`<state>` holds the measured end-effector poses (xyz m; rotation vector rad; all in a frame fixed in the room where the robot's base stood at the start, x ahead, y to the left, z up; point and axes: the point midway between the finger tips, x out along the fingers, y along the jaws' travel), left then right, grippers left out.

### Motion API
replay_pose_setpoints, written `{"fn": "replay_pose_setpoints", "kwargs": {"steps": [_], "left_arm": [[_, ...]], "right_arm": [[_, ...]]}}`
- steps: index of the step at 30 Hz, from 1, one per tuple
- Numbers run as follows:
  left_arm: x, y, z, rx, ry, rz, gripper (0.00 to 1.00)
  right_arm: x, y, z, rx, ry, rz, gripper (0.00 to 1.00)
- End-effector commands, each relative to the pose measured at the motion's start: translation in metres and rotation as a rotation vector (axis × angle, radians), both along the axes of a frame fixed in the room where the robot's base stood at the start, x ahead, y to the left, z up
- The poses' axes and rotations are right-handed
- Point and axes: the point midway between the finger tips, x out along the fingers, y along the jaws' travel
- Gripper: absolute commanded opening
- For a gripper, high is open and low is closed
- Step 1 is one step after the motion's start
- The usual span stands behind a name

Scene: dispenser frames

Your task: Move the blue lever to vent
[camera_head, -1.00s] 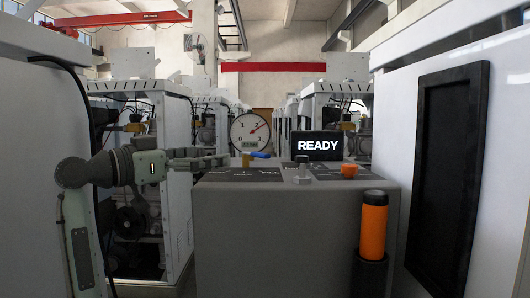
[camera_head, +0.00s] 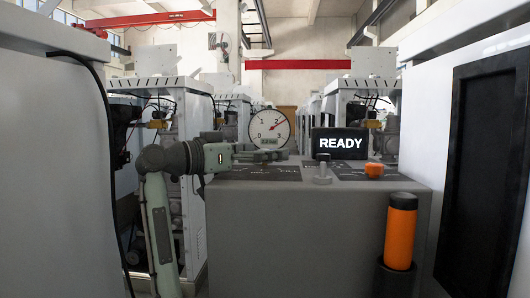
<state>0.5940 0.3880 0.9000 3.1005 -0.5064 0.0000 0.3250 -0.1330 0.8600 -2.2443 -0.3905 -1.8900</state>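The grey console (camera_head: 318,235) stands in front of me, with dark label plates on its top. A plate at the middle reads FILL (camera_head: 289,171); the lettering to its left is too small to read. My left gripper (camera_head: 284,155) reaches in from the left, level, over the console's left part, where the blue lever was seen earlier. The blue lever and its brass post are hidden behind the gripper. I cannot tell whether the gripper touches the lever or how far its fingers are apart. My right gripper is out of view.
A round gauge (camera_head: 269,130) stands behind, its needle towards 2. A black display (camera_head: 340,143) reads READY. A metal knob (camera_head: 322,167) and an orange knob (camera_head: 374,170) stand on the console. An orange cylinder (camera_head: 401,230) sits in a black holder in front. White cabinets flank both sides.

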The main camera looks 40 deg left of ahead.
Motion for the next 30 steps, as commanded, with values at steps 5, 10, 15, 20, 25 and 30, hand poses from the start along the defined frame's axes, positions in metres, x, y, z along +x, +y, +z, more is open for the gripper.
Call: {"fn": "replay_pose_setpoints", "kwargs": {"steps": [5, 10, 15, 20, 25, 30], "left_arm": [[-0.0001, 0.0000, 0.0000, 0.000, 0.000, 0.000, 0.93], [-0.0002, 0.0000, -0.0001, 0.000, 0.000, 0.000, 0.71], [-0.0003, -0.0001, -0.0002, 0.000, 0.001, 0.000, 0.50], [-0.0003, -0.0003, -0.0003, 0.000, 0.001, -0.001, 0.30], [-0.0004, -0.0003, -0.0004, 0.000, 0.001, -0.005, 0.28], [-0.0015, 0.0000, -0.0009, 0.001, 0.003, -0.036, 0.28]], "right_arm": [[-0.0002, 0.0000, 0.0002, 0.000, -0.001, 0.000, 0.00], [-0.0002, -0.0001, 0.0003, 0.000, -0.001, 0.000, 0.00], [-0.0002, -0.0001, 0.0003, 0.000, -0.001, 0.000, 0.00], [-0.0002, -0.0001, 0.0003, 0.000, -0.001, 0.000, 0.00], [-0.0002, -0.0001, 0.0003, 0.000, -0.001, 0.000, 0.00], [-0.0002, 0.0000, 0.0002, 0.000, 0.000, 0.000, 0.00]]}}
